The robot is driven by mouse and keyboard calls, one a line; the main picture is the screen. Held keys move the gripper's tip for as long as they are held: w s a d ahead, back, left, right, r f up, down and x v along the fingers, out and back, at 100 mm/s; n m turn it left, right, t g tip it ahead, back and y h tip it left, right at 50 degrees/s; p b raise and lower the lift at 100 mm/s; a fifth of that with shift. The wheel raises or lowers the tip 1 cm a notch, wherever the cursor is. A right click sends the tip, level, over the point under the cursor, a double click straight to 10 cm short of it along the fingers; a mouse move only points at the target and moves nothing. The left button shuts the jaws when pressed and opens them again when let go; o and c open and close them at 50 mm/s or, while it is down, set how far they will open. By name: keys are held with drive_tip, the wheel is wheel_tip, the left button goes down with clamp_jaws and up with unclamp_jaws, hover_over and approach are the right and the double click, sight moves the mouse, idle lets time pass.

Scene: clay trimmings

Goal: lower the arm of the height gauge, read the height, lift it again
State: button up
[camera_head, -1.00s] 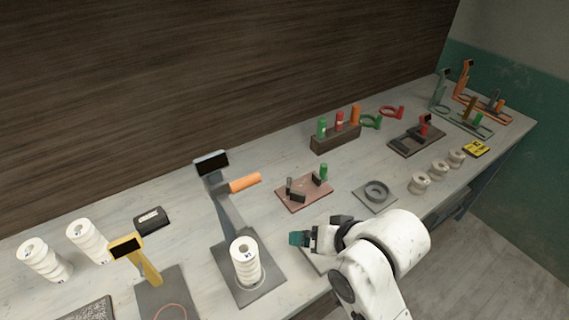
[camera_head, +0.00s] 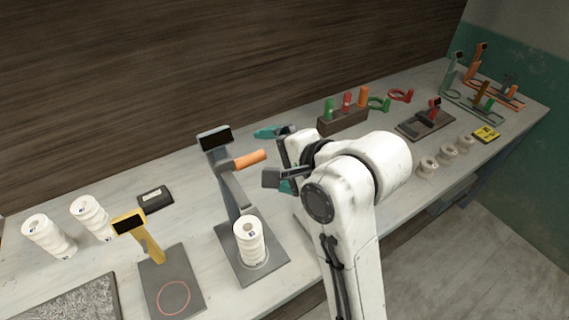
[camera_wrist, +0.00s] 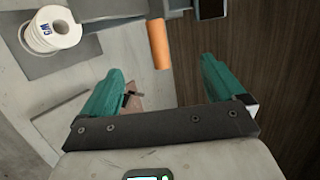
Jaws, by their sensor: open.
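The height gauge (camera_head: 231,207) is a grey stand with a black display (camera_head: 214,139) on top; no reading is legible. Its orange handle (camera_head: 249,159) sticks out to the right, above a white ribbed stack (camera_head: 249,243) standing on the base plate. My gripper (camera_head: 267,157) is open and empty, its teal fingers just right of the handle and apart from it. In the wrist view, the handle (camera_wrist: 158,43) lies ahead of the gap between the fingers (camera_wrist: 160,75). The white stack (camera_wrist: 52,30) shows there at the upper left.
A yellow gauge (camera_head: 140,235) with a red circle on its plate and two white stacks (camera_head: 48,236) stand left. A dark block (camera_head: 343,121) with green, red and orange plugs is behind my arm. Bench between is partly hidden by my arm.

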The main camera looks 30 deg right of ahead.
sight(258, 159)
drive_tip(key=shift+b+x, duration=1)
drive_tip(key=shift+x, duration=2.75)
clamp_jaws()
wheel_tip(258, 159, down, 8)
drive_tip(key=b, duration=0.5)
drive_tip(key=shift+f, duration=0.2)
drive_tip(key=shift+r, duration=0.15)
drive_tip(key=shift+f, duration=0.6)
idle(1.5)
